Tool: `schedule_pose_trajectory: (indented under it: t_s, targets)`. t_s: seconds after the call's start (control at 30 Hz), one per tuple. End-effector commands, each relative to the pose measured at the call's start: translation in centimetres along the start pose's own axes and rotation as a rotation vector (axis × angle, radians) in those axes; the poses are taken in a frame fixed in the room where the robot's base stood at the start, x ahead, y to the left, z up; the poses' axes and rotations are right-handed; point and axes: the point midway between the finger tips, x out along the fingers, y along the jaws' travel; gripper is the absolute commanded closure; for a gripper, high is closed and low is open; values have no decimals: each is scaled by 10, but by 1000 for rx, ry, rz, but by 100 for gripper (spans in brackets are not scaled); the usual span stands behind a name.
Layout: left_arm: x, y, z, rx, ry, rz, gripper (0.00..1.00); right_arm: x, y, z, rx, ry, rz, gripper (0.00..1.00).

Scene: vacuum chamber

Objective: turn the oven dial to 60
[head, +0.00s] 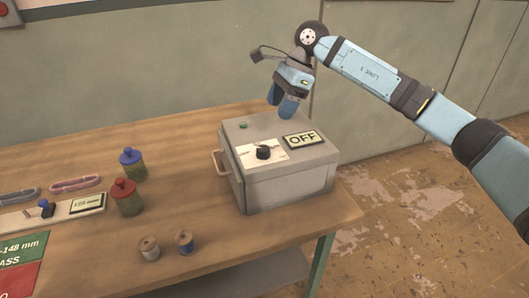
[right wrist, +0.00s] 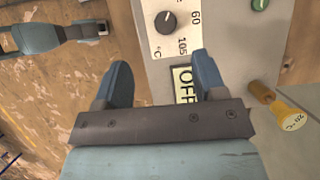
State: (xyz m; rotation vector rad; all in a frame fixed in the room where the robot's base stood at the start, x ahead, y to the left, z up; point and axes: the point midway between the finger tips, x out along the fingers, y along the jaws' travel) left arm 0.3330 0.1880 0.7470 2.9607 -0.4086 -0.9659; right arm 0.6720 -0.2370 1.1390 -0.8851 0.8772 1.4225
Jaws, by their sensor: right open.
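The oven is a pale grey box (head: 290,180) on the wooden table, with a side handle at its left. Its black dial (head: 263,152) sits on a white plate on top. The dial (right wrist: 166,21) shows in the right wrist view beside the printed 60 and 105 °C; its exact setting is too small to read. The display (head: 301,139) reads OFF. My right gripper (head: 282,108) is open and empty above the back of the oven, apart from the dial. In the right wrist view, what looks like my left gripper (right wrist: 88,31) is side-on, its jaw gap unclear.
A green button (head: 243,126) is on the oven top. A yellow piece marked 20 °C (right wrist: 290,116) sticks out beside the oven. The table's right edge is close to the oven.

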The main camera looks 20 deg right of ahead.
Motion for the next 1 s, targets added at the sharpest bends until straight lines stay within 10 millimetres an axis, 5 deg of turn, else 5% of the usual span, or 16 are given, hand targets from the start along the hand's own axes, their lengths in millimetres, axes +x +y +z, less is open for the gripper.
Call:
schedule_pose_trajectory:
  t_s: [0.23,0.7,1.0]
  targets:
    - [1,0,-1,0,5,1,57,1,-3,-10,-9,57,-11,36]
    - [-1,1,-5,4,10,1,57,95,-4,-14,-7,52,-10,36]
    - [-1,1,-5,5,11,1,57,124,-5,-15,-8,51,-13,36]
